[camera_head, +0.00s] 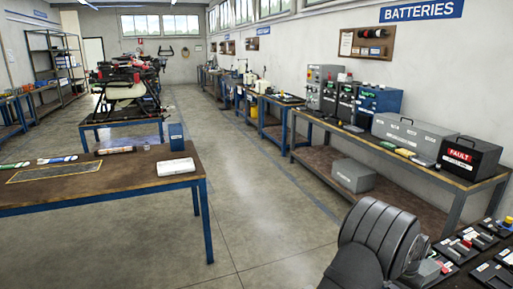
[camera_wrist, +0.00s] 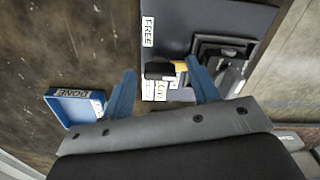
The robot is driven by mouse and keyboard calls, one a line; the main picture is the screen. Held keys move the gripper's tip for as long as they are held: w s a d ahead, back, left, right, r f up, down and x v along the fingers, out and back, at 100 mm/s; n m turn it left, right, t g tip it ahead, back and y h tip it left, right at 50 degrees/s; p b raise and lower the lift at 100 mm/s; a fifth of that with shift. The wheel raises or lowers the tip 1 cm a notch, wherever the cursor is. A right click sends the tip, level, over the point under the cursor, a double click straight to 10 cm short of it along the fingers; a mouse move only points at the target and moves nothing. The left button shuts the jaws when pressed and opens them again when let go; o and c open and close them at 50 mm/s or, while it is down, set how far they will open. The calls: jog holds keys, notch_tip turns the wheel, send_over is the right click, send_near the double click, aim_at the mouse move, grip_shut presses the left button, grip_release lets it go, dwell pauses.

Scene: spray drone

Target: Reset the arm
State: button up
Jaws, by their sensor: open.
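My gripper (camera_wrist: 160,67) shows in the wrist view, with its two blue fingers spread apart. A small black and yellow item (camera_wrist: 160,71) shows in the gap between the fingertips, over or on a dark panel (camera_wrist: 185,15). I cannot tell how far it is from the fingers, and nothing is visibly clamped. The panel carries a white FREE label (camera_wrist: 148,31) and another label partly hidden. In the head view a dark, rounded part of my arm fills the lower right; my gripper cannot be made out there.
In the wrist view a blue DONE tray (camera_wrist: 62,110) lies left of the fingers and a black recessed holder (camera_wrist: 222,57) lies right. In the head view the BATTERIES bench (camera_head: 300,152) holds several boxes, including a FAULT box (camera_head: 469,158). A table (camera_head: 120,188) stands left; open floor lies between.

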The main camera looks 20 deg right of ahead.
jog(key=n, duration=1.3)
dwell(0.5)
jog(key=shift+o, duration=0.4)
jog(key=o, duration=0.9)
jog(key=w+r+m, duration=0.4)
jog(key=r+m, duration=0.5)
jog(key=r, duration=0.2)
jog(key=w+r+m, duration=0.3)
jog(key=r+m, duration=0.5)
jog(key=r, duration=0.2)
jog(key=f, duration=0.9)
jog(key=shift+w+a+f, duration=0.2)
jog(key=shift+f, duration=0.2)
